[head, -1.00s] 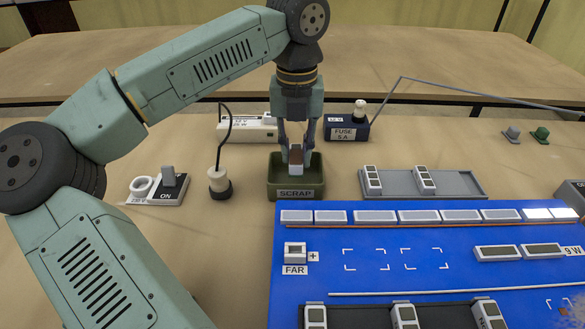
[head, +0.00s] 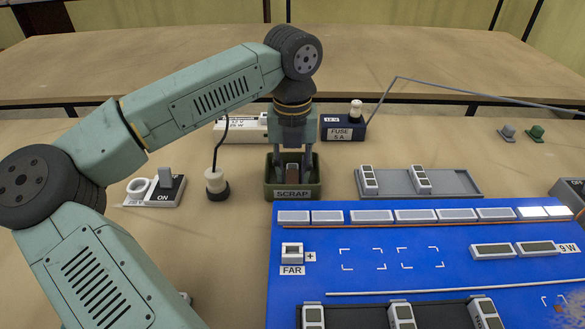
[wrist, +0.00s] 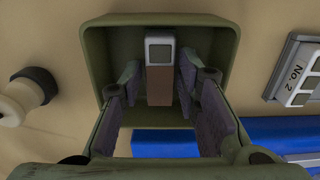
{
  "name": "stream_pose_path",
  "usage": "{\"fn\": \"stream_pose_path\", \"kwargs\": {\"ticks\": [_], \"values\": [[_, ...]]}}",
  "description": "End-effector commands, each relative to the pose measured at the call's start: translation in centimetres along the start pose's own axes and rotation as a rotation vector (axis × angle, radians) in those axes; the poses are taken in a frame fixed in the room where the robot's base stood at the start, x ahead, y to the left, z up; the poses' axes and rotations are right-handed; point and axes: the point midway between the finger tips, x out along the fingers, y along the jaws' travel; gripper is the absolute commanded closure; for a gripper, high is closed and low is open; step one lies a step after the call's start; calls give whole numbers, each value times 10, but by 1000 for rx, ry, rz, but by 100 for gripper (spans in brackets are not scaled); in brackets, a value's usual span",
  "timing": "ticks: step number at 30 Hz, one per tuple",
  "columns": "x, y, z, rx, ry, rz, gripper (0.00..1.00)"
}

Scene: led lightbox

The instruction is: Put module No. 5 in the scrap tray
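The green scrap tray (head: 293,193), labelled SCRAP, stands behind the blue board. One module (head: 293,172), with a brown side and a light end, is inside the tray walls between my fingers. In the wrist view the module (wrist: 159,85) stands on end, with a visible gap to the finger on each side. Its number cannot be read. My gripper (head: 292,165) reaches down into the tray from above and is open around the module. The wrist view also shows the tray (wrist: 225,30) and both fingers of my gripper (wrist: 159,85).
The blue board (head: 340,285) fills the front right, with a row of modules along its back edge. A grey rack (head: 450,182) holding two modules stands right of the tray. The fuse box (head: 343,128) is behind.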

Motion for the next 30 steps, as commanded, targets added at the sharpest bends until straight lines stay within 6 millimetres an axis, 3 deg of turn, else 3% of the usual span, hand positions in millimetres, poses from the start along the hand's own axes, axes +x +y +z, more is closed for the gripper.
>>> {"fn": "stream_pose_path", "kwargs": {"ticks": [4, 17, 30], "values": [[0, 0, 0, 0, 0, 0, 59], [-11, 0, 1, -1, -3, 1, 59], [-100, 0, 0, -1, -2, 1, 59]]}}
